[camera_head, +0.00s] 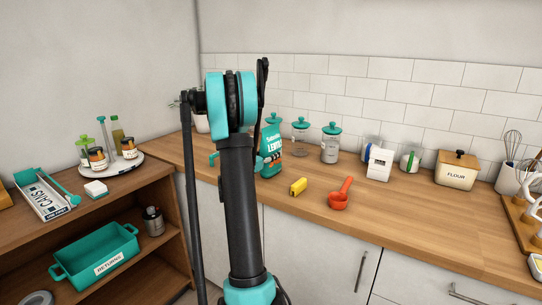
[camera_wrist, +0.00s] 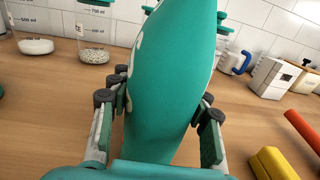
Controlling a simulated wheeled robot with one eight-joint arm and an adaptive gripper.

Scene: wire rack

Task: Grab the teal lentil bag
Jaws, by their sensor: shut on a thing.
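The teal lentil bag (camera_head: 271,150) is upright at the back counter in the head view, partly hidden by my arm. Its print is too small to read surely. In the wrist view the bag (camera_wrist: 165,75) fills the middle, between the two fingers of my gripper (camera_wrist: 163,98). I cannot tell whether the bag's base rests on the counter. In the head view my gripper is mostly hidden behind my arm.
On the wooden counter (camera_head: 430,219) a yellow block (camera_head: 298,187) and a red scoop (camera_head: 340,196) lie right of the bag. Glass jars (camera_head: 331,146) with teal lids stand behind. A white box (camera_head: 379,164) and a flour tin (camera_head: 456,168) are farther right. A shelf (camera_head: 75,212) stands left.

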